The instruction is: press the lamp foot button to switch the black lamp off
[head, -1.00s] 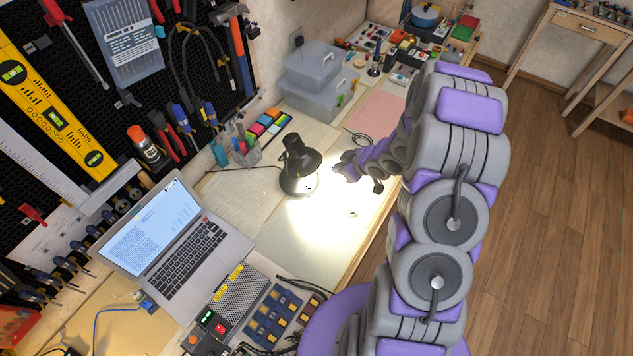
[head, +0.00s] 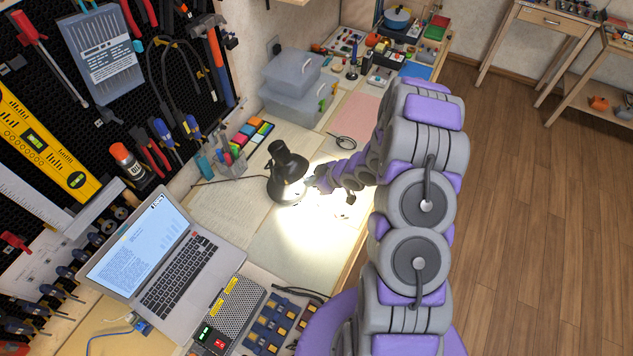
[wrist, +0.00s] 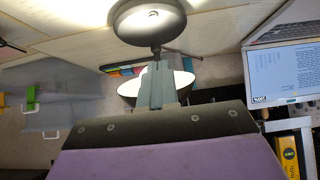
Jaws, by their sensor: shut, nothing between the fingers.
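The black lamp (head: 287,170) stands on the desk and is lit, casting a bright patch on the desk to its right. My gripper (head: 318,184) is low, close to the lamp's right side; I cannot tell whether it touches. In the wrist view my shut, empty gripper (wrist: 157,78) points toward the round dark lamp foot (wrist: 148,22) at the top, which has a bright glare on it. The lamp's white-lined shade (wrist: 184,83) shows behind the fingers. I cannot make out the foot button clearly.
An open laptop (head: 150,245) stands left of the lamp. Clear lidded boxes (head: 298,85) and a pink sheet (head: 358,112) lie beyond it. A pegboard with tools (head: 60,90) rises on the left. The lit desk patch is mostly bare.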

